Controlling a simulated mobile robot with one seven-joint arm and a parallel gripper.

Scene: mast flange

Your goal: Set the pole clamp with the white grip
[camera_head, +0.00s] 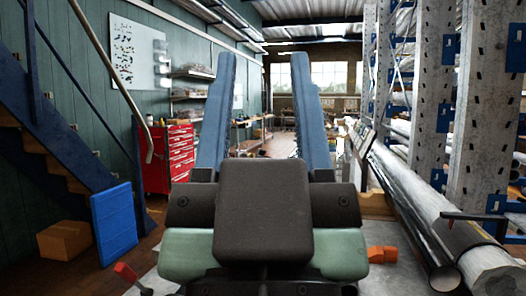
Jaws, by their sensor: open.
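My gripper (264,56) points away from the camera, its two long blue fingers wide apart with nothing between them. I cannot make out a pole clamp with a white grip; my dark wrist block and green arm cover hide the middle of the near area. A red-gripped handle (126,273) shows at the lower left, in front of my arm. An orange piece (381,254) shows just right of my arm. What these two belong to is hidden.
Large grey pipes (415,195) and a perforated upright (487,110) crowd the right. Blue stairs (60,140), a blue panel (114,223), a cardboard box (65,240) and a red tool cabinet (181,155) stand left.

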